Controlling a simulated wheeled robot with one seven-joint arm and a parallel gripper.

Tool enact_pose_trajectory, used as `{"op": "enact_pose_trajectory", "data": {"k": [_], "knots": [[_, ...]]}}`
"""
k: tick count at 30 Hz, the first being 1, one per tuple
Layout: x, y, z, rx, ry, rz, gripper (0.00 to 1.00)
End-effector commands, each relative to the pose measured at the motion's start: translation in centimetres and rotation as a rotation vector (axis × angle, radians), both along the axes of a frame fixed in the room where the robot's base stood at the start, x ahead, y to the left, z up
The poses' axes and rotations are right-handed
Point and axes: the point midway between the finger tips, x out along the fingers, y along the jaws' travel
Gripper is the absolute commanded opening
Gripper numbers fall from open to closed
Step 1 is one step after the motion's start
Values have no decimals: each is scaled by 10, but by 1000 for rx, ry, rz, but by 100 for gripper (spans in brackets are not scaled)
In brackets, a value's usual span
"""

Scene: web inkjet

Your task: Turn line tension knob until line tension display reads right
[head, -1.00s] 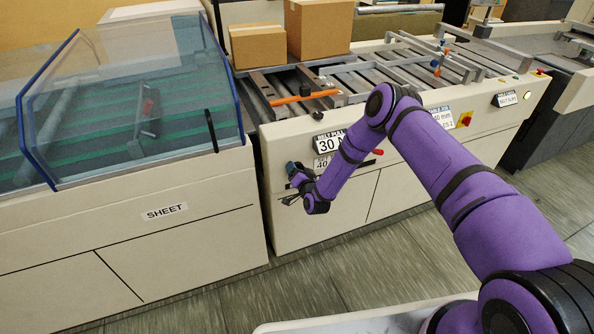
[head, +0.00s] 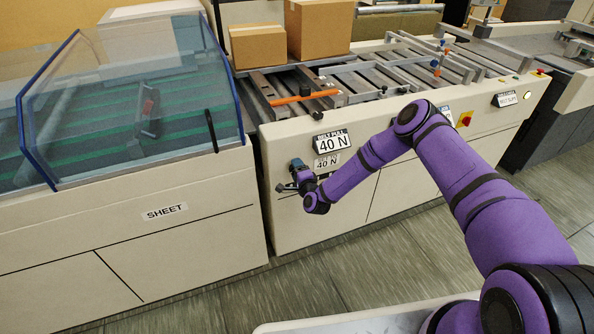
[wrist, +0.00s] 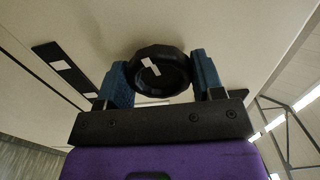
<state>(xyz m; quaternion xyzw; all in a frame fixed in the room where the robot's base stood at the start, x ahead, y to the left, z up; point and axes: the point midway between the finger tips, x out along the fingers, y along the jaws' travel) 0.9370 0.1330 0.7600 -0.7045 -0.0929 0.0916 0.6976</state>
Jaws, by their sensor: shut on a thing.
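My gripper (head: 292,177) is at the front panel of the cream machine, below the display. In the wrist view my gripper (wrist: 162,76) has its two blue-padded fingers on either side of a round black knob (wrist: 158,64), shut on it. The knob bears a white mark on its face. In the head view the knob is mostly hidden by my gripper. The display (head: 332,141), headed BELT PULL, reads 40 N. A plate just under it (head: 326,161) also shows 40 N. No display headed line tension is legible.
A clear-covered conveyor (head: 130,95) marked SHEET stands at left. Cardboard boxes (head: 318,28) sit on the roller bed. A red and yellow switch (head: 464,119) and another plate (head: 504,99) are farther right. The floor in front is clear.

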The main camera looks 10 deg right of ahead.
Motion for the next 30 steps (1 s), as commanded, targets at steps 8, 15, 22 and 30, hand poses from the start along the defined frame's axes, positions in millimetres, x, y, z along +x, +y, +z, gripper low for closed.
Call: {"op": "enact_pose_trajectory", "data": {"k": [8, 15, 22, 30], "knots": [[-1, 0, -1, 93, 27, 0, 38], [-1, 0, -1, 113, 32, 1, 38], [-1, 0, -1, 113, 33, 1, 38], [-1, 0, -1, 112, 32, 1, 87]]}}
